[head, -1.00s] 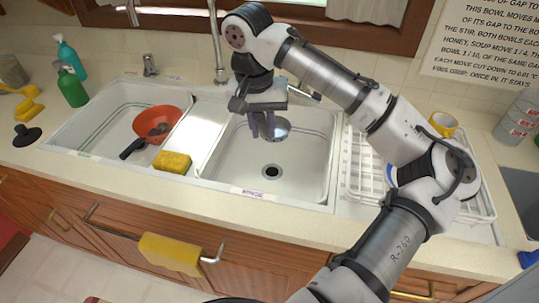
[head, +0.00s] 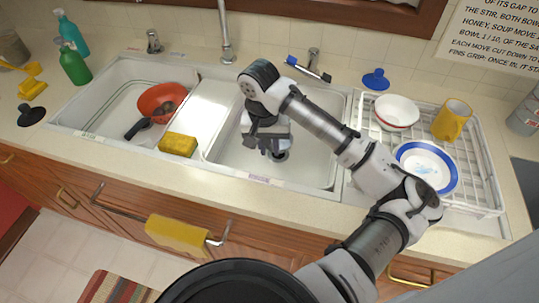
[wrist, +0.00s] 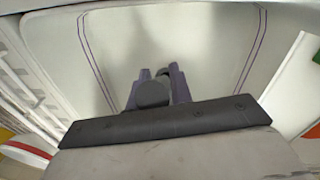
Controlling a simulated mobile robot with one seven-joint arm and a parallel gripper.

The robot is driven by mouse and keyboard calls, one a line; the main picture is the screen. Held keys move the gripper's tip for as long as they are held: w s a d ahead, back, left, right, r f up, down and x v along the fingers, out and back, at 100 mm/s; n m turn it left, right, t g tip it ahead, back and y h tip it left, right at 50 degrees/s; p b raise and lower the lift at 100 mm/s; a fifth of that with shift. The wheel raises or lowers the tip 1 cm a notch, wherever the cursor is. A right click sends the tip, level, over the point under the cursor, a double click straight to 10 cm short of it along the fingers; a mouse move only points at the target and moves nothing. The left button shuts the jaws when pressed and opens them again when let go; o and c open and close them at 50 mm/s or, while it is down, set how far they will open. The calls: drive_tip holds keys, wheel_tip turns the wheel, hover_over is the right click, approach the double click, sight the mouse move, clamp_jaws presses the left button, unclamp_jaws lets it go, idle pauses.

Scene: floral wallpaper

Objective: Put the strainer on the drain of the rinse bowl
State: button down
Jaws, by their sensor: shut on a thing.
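The rinse bowl (head: 310,172) is the right-hand white basin of the sink, with a label on its front edge. My gripper (head: 274,152) is low inside it, over the drain area, with the fingers pointing down. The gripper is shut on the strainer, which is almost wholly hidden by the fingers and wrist. A small dark round patch shows at the fingertips; I cannot tell whether it is drain or strainer, or whether the two touch. In the wrist view the fingers (wrist: 158,82) are close together above the pale basin floor.
A yellow sponge (head: 178,144) sits on the divider. A dish rack (head: 470,195) with a bowl, mug and plate stands right. The faucet (head: 225,40) rises behind.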

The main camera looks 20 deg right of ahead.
drive_tip(key=shift+f+p, duration=0.35)
drive_tip(key=shift+f, duration=2.1)
drive_tip(key=c, duration=1.3)
unclamp_jaws()
drive_tip(key=shift+o, duration=0.2)
drive_tip(key=r, duration=0.4)
drive_tip(key=r+b, duration=0.1)
drive_tip(key=r, duration=0.3)
drive_tip(key=a+r+b, duration=0.1)
drive_tip(key=r, duration=0.3)
drive_tip(key=shift+w+r, duration=0.1)
drive_tip(key=shift+w, duration=0.1)
